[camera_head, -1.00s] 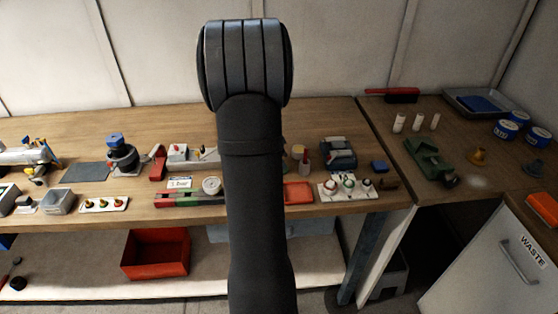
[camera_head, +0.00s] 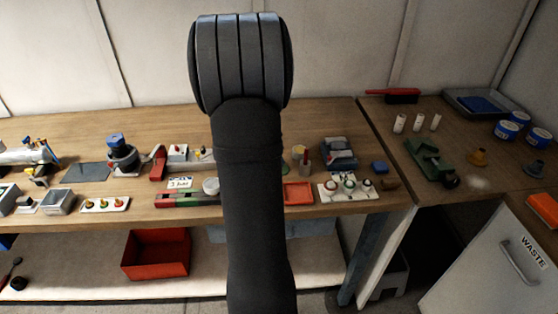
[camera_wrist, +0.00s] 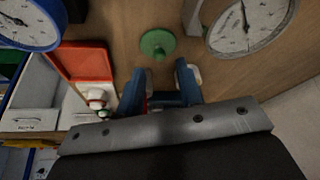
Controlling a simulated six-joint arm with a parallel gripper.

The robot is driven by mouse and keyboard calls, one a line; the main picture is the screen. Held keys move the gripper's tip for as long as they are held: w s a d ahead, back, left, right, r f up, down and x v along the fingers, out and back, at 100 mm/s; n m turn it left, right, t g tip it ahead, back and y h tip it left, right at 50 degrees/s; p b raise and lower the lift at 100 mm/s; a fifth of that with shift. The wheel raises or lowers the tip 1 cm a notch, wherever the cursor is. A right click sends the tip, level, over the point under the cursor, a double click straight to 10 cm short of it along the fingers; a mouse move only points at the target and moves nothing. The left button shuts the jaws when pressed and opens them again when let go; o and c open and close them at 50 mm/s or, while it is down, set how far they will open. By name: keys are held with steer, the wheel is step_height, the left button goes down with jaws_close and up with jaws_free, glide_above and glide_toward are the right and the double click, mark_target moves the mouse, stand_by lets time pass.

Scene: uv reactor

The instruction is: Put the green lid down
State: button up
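The green lid (camera_wrist: 157,44) is a round disc with a raised knob. It lies on the wooden bench in the wrist view, ahead of my gripper and apart from its fingers. My gripper (camera_wrist: 163,80) shows two blue fingers with pale tips, spread apart with bench wood between them. It is open and holds nothing that I can see. In the head view my arm hides the gripper, and a small greenish patch at the arm's right edge may be the lid (camera_head: 286,166).
A red tray (camera_wrist: 86,62) and a white plate with round knobs (camera_wrist: 97,104) lie left of the gripper in the wrist view. A large dial gauge (camera_wrist: 249,22) is at right, a blue-rimmed one (camera_wrist: 25,22) at left. Bare wood surrounds the lid.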

steer(key=v, duration=0.8)
steer(key=shift+r, duration=0.2)
steer(key=shift+a+f, duration=0.1)
steer(key=shift+a, duration=0.05)
steer(key=x, duration=1.2)
steer(key=shift+f, duration=0.1)
steer(key=shift+r, duration=1.85)
steer(key=shift+f, duration=0.15)
